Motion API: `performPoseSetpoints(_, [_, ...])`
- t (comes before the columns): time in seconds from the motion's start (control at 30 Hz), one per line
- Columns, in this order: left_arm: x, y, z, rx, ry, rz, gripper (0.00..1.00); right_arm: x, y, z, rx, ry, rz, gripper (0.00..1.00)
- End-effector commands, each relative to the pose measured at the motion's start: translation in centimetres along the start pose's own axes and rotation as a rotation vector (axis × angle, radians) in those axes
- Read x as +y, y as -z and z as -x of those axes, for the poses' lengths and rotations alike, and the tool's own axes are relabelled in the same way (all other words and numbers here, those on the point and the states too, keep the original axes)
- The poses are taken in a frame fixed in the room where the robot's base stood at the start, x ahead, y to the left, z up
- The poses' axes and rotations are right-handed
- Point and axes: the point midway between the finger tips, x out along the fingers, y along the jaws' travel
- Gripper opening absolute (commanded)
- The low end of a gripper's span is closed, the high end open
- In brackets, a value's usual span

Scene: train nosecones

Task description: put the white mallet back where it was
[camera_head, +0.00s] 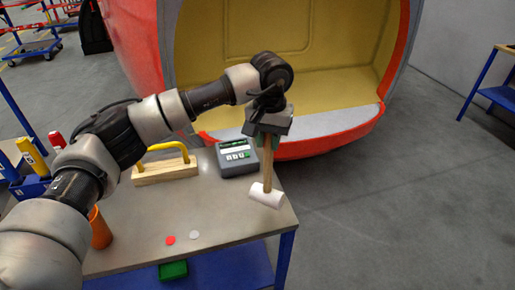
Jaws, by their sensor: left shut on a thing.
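The white mallet (267,195) has a white cylindrical head and a wooden handle. My left gripper (267,136) is shut on the upper end of the handle. The mallet hangs head-down at the right edge of the grey workbench (220,218). I cannot tell whether its head touches the bench top. My right gripper is not in view.
A grey device with buttons (236,158) and a wooden block with a yellow handle (165,170) stand at the back of the bench. A red disc (170,240) and a pale disc (194,235) lie in front. An orange cup (100,228) stands left. The large red nosecone (330,147) is behind.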

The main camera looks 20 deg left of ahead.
Motion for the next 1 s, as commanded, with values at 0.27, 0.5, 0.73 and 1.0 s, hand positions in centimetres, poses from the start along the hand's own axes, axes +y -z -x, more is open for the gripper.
performPoseSetpoints(0.27, [-3.1,1.8,-1.9,0.001,0.000,0.000,0.00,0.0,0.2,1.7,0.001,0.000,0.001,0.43])
performPoseSetpoints(0.5, [-3.2,1.9,-4.4,-0.002,-0.001,-0.001,0.00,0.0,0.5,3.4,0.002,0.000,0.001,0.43])
performPoseSetpoints(0.73, [-3.2,2.0,-6.2,0.003,-0.001,-0.001,0.00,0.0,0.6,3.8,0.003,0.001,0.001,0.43])
performPoseSetpoints(1.0, [-3.2,2.0,-6.5,0.003,-0.001,-0.001,0.00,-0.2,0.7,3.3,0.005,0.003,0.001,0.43])
